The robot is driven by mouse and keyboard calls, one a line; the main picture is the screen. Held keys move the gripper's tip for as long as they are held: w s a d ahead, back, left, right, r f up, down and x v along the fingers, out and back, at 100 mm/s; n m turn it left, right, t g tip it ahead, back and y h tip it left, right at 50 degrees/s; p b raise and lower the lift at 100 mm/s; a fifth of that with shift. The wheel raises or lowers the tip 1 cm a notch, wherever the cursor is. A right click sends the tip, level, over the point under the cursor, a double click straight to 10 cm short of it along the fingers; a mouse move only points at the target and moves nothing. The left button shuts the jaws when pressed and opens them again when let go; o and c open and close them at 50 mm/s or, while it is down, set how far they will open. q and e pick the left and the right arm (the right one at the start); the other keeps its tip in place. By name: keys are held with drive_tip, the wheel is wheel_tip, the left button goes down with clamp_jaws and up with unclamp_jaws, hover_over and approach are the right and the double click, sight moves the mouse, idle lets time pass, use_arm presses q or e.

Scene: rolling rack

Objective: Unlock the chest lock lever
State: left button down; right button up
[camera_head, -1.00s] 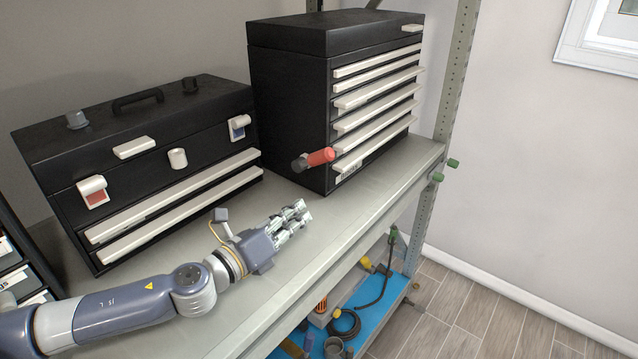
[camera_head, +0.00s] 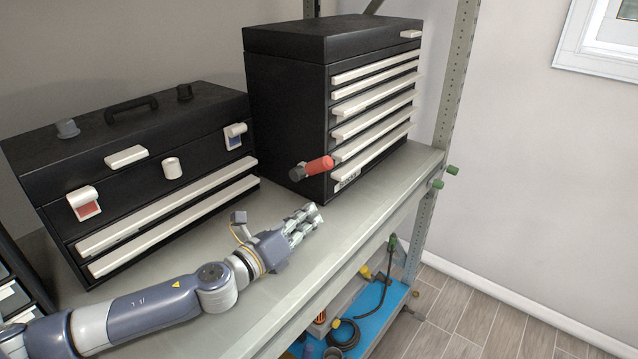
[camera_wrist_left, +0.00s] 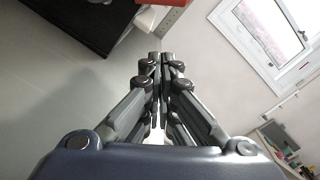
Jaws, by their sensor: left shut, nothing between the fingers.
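The tall black tool chest (camera_head: 287,105) stands on the shelf, with several white drawer fronts. Its lock lever (camera_head: 320,165), red with a dark grey pivot end, sits low at the chest's front left corner and points right. My left gripper (camera_head: 317,214) is in front of the chest, below the lever in the head view and apart from it. Its fingers are shut and empty, pointing right. In the left wrist view the shut fingers (camera_wrist_left: 161,58) point up the picture; a red part, likely the lever (camera_wrist_left: 148,17), shows just beyond them. My right gripper is not in view.
A lower black toolbox (camera_head: 135,165) with white latches and a top handle stands to the left. The grey shelf (camera_head: 330,240) is clear around the gripper. A rack post (camera_head: 455,85) with green knobs rises at the right. A lower blue shelf (camera_head: 385,320) holds several items.

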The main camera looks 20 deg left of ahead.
sight(311, 169)
use_arm(q)
drive_tip(key=p+x, duration=0.1)
drive_tip(key=x, duration=0.4)
drive_tip(key=shift+d+r, duration=0.1)
drive_tip(key=shift+r, duration=0.1)
drive_tip(key=w+r+p, duration=0.1)
drive_tip(key=w+a+r+p, duration=0.1)
drive_tip(key=shift+w+a+r, duration=0.1)
drive_tip(key=shift+a+r, duration=0.25)
drive_tip(key=shift+r, duration=0.05)
drive_tip(key=shift+r+p, duration=0.1)
drive_tip(key=shift+p, duration=0.2)
drive_tip(key=shift+r+n, duration=0.2)
drive_tip(key=shift+n, duration=0.1)
